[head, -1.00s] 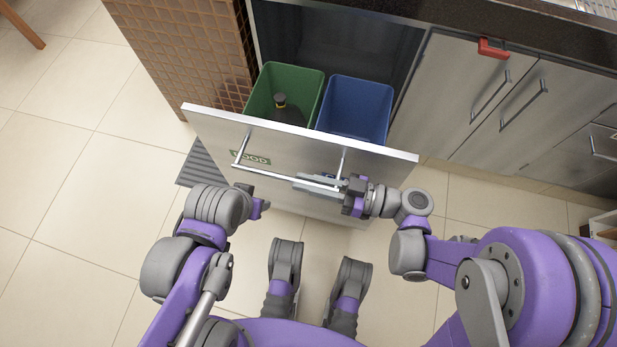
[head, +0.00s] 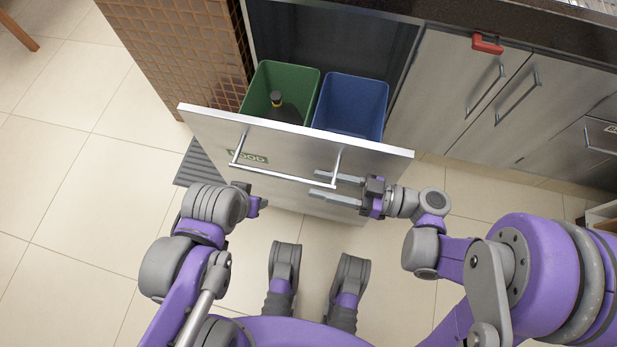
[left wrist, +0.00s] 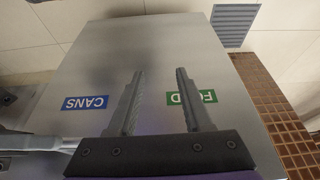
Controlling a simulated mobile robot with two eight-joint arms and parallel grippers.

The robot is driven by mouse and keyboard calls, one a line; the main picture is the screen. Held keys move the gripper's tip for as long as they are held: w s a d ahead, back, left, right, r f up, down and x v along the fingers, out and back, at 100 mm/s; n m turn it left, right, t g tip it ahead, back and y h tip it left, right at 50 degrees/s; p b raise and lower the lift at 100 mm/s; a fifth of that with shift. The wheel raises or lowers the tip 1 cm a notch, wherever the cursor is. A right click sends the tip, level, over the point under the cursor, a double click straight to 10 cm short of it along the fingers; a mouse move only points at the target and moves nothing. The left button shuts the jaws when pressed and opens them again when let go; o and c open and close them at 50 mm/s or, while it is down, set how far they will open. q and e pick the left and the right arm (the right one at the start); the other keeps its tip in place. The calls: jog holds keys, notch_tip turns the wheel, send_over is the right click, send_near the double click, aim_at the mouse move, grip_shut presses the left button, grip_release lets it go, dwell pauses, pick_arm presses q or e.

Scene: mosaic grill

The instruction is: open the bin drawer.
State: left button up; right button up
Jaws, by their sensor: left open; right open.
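The bin drawer (head: 290,205) is pulled out from the cabinet, with a steel front and a bar handle (head: 283,175). Inside stand a green bin (head: 305,85) with a dark bottle (head: 283,107) in it and a blue bin (head: 355,103). My right gripper (head: 318,184) is open at the right end of the handle, its fingers pointing left. My left gripper (left wrist: 160,95) is open before the drawer front, where FOOD and CANS labels show in the left wrist view; in the head view it is mostly hidden by my arm.
Closed cabinet doors (head: 505,95) with bar handles stand to the right, with a red object (head: 487,43) at the top edge of one. A brown tiled panel (head: 185,55) is to the left. The tiled floor (head: 80,200) at the left is clear.

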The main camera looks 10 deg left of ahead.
jog(key=d, duration=0.6)
jog(key=shift+s+d, duration=0.15)
jog(key=shift+d, duration=0.15)
